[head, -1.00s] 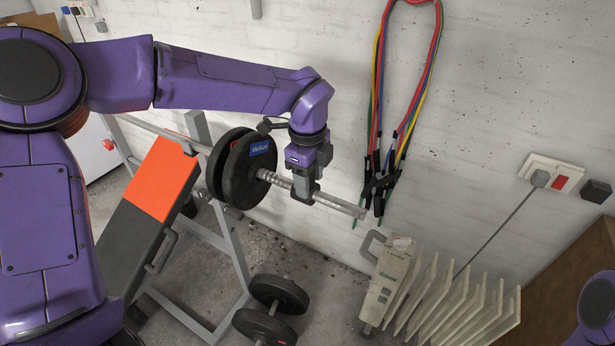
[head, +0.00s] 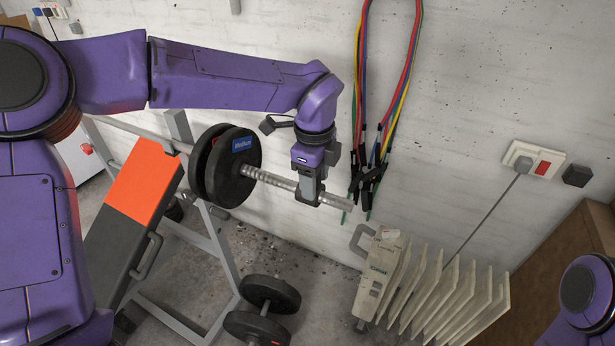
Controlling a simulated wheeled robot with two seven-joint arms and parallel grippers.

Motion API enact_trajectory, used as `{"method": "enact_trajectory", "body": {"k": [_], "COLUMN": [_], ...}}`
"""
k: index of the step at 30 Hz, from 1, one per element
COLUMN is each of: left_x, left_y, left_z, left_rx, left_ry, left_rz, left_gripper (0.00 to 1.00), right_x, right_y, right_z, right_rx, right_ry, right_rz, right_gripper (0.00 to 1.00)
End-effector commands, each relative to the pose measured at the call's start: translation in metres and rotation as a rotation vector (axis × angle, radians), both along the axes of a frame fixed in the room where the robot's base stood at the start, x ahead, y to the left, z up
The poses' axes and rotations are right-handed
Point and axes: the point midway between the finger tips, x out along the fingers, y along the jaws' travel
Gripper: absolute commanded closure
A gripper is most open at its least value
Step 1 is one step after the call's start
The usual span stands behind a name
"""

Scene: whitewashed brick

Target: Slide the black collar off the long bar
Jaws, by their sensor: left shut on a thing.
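The long bar (head: 270,179) rests on the bench's rack and runs down to the right to a free end. Black weight plates (head: 236,178) sit on it, left of my gripper. My left gripper (head: 309,196) reaches down from above and is shut at the bar, between the plates and the free end. The black collar (head: 319,201) is in its jaws around the bar, mostly hidden by the fingers. Bare ribbed bar shows between plates and gripper, and a short bare length beyond it. My right arm shows only at the lower right; its gripper is out of view.
The bench (head: 145,185) with an orange pad stands at the left. A dumbbell (head: 262,310) lies on the floor below the bar. A radiator (head: 430,290) stands at lower right. Coloured resistance bands (head: 358,100) hang on the wall close behind the bar's free end.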

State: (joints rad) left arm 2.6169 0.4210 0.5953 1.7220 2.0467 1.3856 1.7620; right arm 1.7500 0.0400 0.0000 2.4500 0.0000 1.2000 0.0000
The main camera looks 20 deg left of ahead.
Motion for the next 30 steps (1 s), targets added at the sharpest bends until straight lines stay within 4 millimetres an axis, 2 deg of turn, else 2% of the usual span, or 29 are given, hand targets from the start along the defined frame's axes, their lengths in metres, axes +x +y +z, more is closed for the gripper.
{"method": "enact_trajectory", "body": {"k": [16, 30], "left_x": [0.0, -0.002], "left_y": [-0.005, -0.033], "left_z": [0.0, -0.001], "left_rx": [0.0, 0.0], "left_ry": [0.0, 0.0], "left_rz": [0.001, 0.0], "left_gripper": [0.9, 0.9], "right_x": [0.0, 0.0], "right_y": [0.0, 0.0], "right_z": [-0.002, -0.011], "right_rx": [0.0, 0.0], "right_ry": [0.0, 0.0], "right_rz": [0.0, 0.0], "right_gripper": [0.57, 0.57]}}
